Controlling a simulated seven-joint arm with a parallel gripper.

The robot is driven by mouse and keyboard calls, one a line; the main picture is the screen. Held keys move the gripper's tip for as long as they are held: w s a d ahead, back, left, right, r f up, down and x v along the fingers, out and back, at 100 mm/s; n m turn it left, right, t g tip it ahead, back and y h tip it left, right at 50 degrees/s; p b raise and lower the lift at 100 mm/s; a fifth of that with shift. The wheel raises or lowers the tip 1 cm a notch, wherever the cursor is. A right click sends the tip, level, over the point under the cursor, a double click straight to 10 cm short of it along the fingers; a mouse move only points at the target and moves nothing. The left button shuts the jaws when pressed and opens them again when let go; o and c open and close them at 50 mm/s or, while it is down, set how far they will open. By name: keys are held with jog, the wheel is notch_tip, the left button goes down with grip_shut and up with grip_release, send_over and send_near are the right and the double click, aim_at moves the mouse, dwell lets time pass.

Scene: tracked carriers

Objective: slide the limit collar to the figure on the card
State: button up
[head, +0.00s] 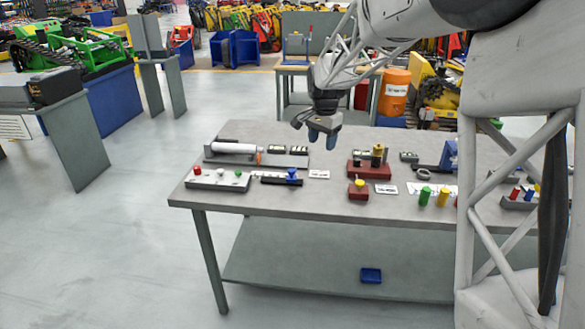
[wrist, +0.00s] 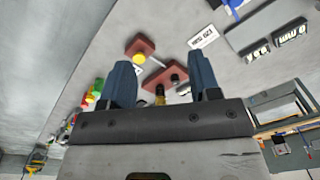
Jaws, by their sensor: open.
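A blue piece (head: 293,175), which looks like the limit collar, sits on a dark rail (head: 272,181) with a pale scale strip at the table's front left. Part of a blue piece also shows at the top edge of the wrist view (wrist: 236,4). A white card (head: 319,174) with dark print lies just right of the rail; it also shows in the wrist view (wrist: 202,38). Its figure is too small for me to read surely. My gripper (head: 321,138) is open and empty, above the table, behind and right of the blue piece. Its two blue fingers (wrist: 163,82) are apart.
A grey block with red, white and green knobs (head: 218,180) stands left of the rail. A white cylinder (head: 234,148) lies behind it. Red blocks with a yellow knob (head: 358,190) and posts (head: 369,170) stand right of the card. Green and yellow cylinders (head: 424,196) stand farther right.

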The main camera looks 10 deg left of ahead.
jog(key=m, duration=0.2)
send_over(291, 170)
jog(key=shift+g, duration=0.3)
notch_tip(291, 170, down, 10)
jog(key=shift+w+f, duration=0.1)
jog(key=shift+f, duration=0.15)
jog(key=shift+f, duration=0.1)
jog(key=shift+f, duration=3.8)
